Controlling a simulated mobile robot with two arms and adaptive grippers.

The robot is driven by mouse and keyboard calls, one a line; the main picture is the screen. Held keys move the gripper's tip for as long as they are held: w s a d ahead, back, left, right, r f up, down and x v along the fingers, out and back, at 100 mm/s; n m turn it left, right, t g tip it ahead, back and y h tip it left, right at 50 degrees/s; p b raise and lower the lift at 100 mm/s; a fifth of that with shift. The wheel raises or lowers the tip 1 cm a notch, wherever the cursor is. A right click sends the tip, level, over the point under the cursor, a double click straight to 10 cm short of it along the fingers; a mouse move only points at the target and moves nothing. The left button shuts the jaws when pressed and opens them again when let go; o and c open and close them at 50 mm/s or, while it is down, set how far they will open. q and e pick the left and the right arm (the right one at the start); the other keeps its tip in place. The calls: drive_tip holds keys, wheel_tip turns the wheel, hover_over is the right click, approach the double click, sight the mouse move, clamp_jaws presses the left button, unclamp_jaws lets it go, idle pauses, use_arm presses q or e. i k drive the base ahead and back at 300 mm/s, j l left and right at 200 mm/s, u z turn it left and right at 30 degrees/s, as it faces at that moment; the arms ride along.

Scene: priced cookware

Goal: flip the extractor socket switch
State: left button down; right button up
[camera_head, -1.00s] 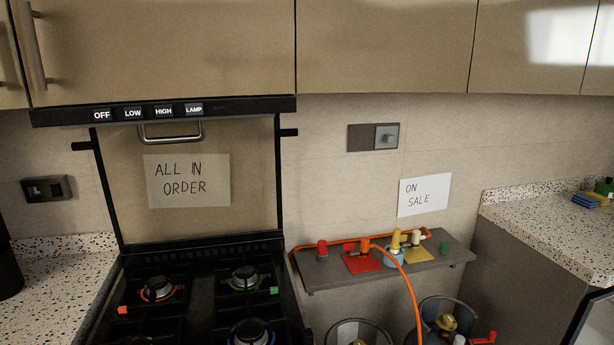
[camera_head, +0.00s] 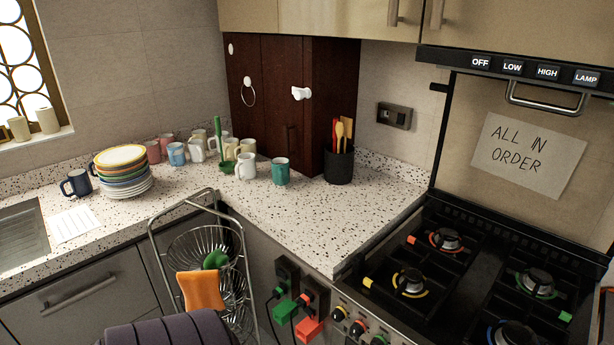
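A dark wall socket plate (camera_head: 394,115) is on the tiled wall between the brown cupboard and the hob's back panel. It looks like a socket with a switch, but its switch position is too small to tell. Two black sockets (camera_head: 287,272) are on the cabinet side below the counter, with a green plug (camera_head: 284,310) and a red plug (camera_head: 309,328) hanging near them. No label shows which one serves the extractor. The extractor hood (camera_head: 520,68) has OFF, LOW, HIGH and LAMP buttons.
The gas hob (camera_head: 470,262) is at the right. The speckled counter (camera_head: 290,215) has bare room at its front; mugs, stacked plates (camera_head: 122,170) and a black utensil pot (camera_head: 338,165) stand further back.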

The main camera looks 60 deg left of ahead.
sight(279, 274)
drive_tip(key=u, duration=1.95)
